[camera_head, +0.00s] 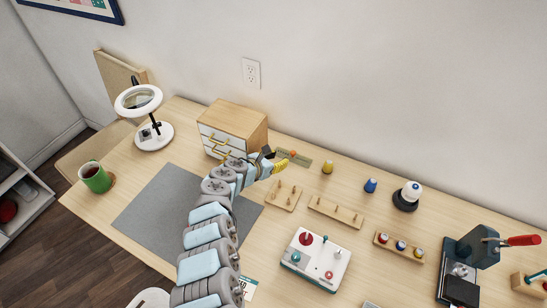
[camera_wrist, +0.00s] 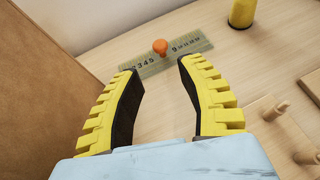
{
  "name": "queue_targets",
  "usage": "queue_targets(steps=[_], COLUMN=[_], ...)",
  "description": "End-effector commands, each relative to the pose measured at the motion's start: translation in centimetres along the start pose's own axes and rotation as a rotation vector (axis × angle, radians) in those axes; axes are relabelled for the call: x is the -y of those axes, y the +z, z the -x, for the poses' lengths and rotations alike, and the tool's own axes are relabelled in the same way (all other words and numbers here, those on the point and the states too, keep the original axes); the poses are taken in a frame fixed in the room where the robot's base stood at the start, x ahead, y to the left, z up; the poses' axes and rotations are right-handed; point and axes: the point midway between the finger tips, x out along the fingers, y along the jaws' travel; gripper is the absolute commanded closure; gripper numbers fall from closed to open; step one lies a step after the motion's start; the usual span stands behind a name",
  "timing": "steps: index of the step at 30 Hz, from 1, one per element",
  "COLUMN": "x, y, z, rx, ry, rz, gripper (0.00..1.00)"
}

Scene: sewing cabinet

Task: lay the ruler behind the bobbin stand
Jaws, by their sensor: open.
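The ruler (camera_head: 303,162) lies flat on the desk by the wall, right of the small drawer cabinet. It is a greenish strip with an orange knob on top. In the wrist view the ruler (camera_wrist: 193,43) lies just beyond the fingertips, with the knob ahead of the gap between them. My gripper (camera_head: 280,157) is open and empty; its yellow-backed fingers also show in the wrist view (camera_wrist: 157,66). I cannot tell for sure which pegged wooden piece is the bobbin stand; one strip (camera_head: 420,260) holds several coloured bobbins, and two pegged boards (camera_head: 276,204) (camera_head: 322,208) stand nearer the ruler.
The drawer cabinet (camera_head: 238,118) stands close left of my gripper. A yellow spool (camera_head: 328,167), a blue spool (camera_head: 371,185) and a white spool on a black base (camera_head: 408,195) stand along the wall. A white box with knobs (camera_head: 316,262) sits in front. Bare desk lies between the spools.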

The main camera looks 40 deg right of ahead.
Motion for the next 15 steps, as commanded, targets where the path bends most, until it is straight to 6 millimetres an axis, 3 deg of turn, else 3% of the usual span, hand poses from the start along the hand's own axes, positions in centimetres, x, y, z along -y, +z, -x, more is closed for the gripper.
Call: queue_targets(steps=[6, 15], x=[0.0, 0.0], y=[0.1, 0.0], z=[1.6, 2.3], rx=[-0.001, 0.0], ry=[0.001, 0.001], rz=[0.0, -0.001], gripper=[0.61, 0.61])
